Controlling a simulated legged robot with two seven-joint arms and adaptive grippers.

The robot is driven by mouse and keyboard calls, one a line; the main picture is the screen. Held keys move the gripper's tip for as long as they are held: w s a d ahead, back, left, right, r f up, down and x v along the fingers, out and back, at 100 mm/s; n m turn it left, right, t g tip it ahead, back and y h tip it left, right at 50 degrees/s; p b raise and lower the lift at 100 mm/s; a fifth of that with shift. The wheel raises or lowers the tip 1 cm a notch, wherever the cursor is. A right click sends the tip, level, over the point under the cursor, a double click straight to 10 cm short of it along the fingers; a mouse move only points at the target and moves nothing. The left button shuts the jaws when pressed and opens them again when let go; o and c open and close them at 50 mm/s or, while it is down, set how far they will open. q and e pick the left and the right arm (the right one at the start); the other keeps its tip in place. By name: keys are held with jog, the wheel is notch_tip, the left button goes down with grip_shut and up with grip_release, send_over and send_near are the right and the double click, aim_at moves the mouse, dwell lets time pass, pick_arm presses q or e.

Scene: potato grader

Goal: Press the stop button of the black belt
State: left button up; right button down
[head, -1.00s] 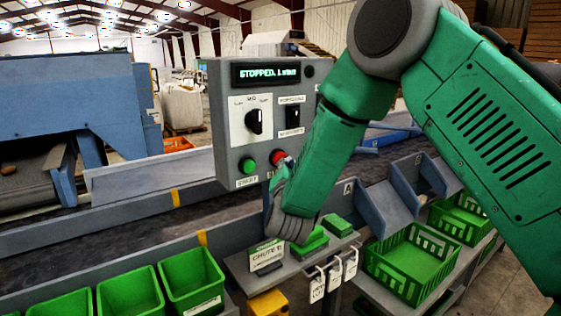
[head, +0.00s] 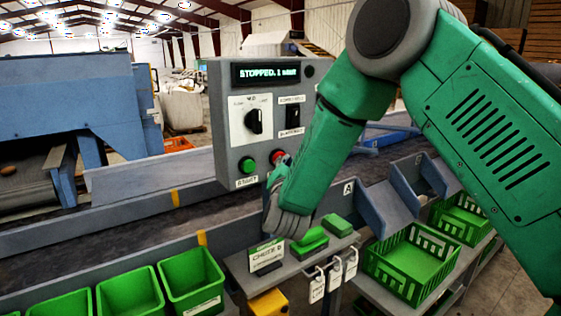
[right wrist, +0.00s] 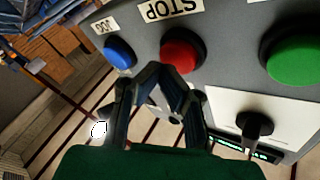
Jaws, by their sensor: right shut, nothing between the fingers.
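The grey control box (head: 222,130) stands over the dark belt (head: 110,217). Its display (head: 268,73) reads "STOPPED", followed by small text I cannot read surely. The red stop button (head: 277,156) is low on the box, right of the green start button (head: 247,165). In the right wrist view the red button (right wrist: 182,49) sits under a STOP label (right wrist: 170,9). My right gripper (right wrist: 165,72) is shut and empty, its fingertips just in front of the red button; contact cannot be told. In the head view the gripper (head: 276,174) is partly hidden by its own wrist. My left gripper is not in view.
A blue button (right wrist: 119,53) labelled JOG is beside the red one, and a green button (right wrist: 296,56) is on the other side. A selector knob (head: 254,121) and a black switch (head: 292,117) are above. Green bins (head: 190,280) and a chute sign (head: 267,257) stand below.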

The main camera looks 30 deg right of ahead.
jog(key=shift+w, duration=0.5)
dwell(0.3)
jog(key=shift+s, duration=0.95)
jog(key=s, duration=0.5)
jog(key=shift+d, duration=0.25)
dwell(0.5)
